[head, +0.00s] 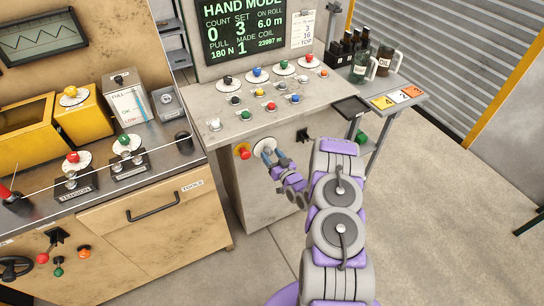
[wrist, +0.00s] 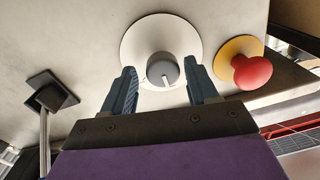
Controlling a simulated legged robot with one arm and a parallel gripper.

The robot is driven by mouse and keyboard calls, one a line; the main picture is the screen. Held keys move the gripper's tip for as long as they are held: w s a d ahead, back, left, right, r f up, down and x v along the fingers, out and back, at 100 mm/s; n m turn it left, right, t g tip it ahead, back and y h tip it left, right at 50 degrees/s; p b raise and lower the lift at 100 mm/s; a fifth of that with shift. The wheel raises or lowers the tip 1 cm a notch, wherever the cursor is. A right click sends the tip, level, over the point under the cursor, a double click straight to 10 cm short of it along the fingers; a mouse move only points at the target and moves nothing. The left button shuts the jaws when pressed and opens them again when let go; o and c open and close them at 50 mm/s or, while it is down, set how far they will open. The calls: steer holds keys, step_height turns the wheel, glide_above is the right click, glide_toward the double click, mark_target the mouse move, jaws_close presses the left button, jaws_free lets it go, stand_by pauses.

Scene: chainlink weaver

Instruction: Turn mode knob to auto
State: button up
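The mode knob (wrist: 163,72) is a grey round knob with a white pointer line on a white disc, on the front panel of the grey machine. The pointer runs toward the lower edge of the wrist view. In the head view the white disc (head: 262,146) shows beside a red button, and my fingers partly hide the knob. My gripper (wrist: 160,78) is open, with one blue finger on each side of the knob and a visible gap at both sides. It also shows in the head view (head: 273,157). The screen (head: 243,27) reads "HAND MODE".
A red mushroom button (wrist: 251,72) on a yellow base is close beside the knob. A black bracket (wrist: 52,91) with a metal rod juts out on the other side. A wooden workbench (head: 150,215) stands left. A small side table with bottles (head: 362,62) stands right.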

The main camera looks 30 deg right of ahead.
steer(key=shift+a, duration=0.1)
steer(key=c, duration=0.9)
steer(key=shift+r+m, duration=0.1)
steer(key=shift+m, duration=0.2)
steer(key=shift+m+p, duration=0.75)
steer(key=shift+m, duration=0.15)
steer(key=m+p, duration=0.1)
steer(key=m, duration=0.2)
steer(key=shift+m, duration=0.3)
steer(key=m, duration=0.6)
